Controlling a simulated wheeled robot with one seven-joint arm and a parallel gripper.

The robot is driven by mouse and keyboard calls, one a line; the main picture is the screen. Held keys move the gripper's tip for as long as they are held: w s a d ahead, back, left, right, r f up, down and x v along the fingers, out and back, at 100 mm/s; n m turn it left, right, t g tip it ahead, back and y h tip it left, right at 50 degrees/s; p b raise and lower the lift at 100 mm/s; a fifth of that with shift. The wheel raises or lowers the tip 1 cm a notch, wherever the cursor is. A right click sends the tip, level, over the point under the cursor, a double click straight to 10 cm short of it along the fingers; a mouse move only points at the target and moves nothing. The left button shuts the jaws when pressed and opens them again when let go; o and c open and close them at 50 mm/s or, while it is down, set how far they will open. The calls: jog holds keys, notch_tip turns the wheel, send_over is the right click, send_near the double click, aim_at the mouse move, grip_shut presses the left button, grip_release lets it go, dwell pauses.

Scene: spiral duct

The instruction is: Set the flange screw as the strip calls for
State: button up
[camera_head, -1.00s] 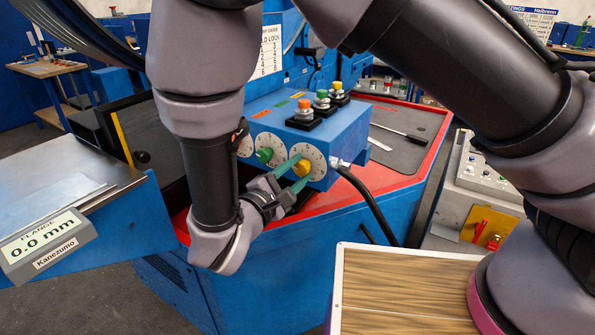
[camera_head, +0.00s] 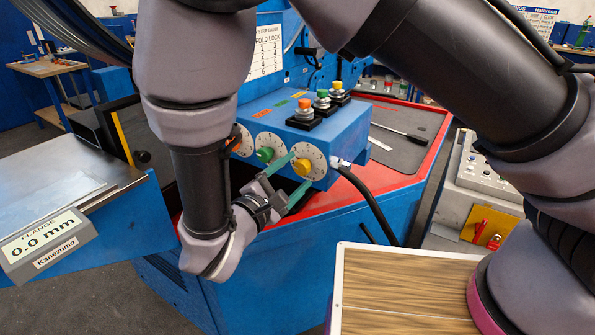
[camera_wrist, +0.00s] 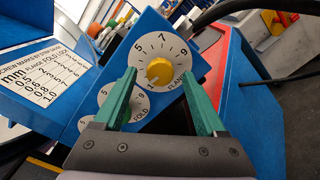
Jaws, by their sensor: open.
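The flange screw is a yellow knob (camera_wrist: 167,73) on a white dial marked FLANGE (camera_wrist: 160,49). The knob's pointer end is toward the low-number side, near the 1. In the head view the yellow knob (camera_head: 303,167) is the rightmost on the blue box. My gripper (camera_head: 302,170) is open and empty, its green fingers on either side of the knob, with visible gaps in the wrist view. A thin strip (camera_head: 72,187) seems to lie on the metal table at left.
A chart of screw marks by strip gauge (camera_wrist: 45,72) is partly readable. The FOLD dial (camera_wrist: 122,112) is partly behind a finger; its green knob (camera_head: 265,155) shows in the head view. Orange, green and yellow buttons (camera_head: 321,100) top the box. A black cable (camera_head: 372,200) hangs at right.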

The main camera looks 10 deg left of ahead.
jog(key=v, duration=0.9)
jog(key=shift+s, duration=0.15)
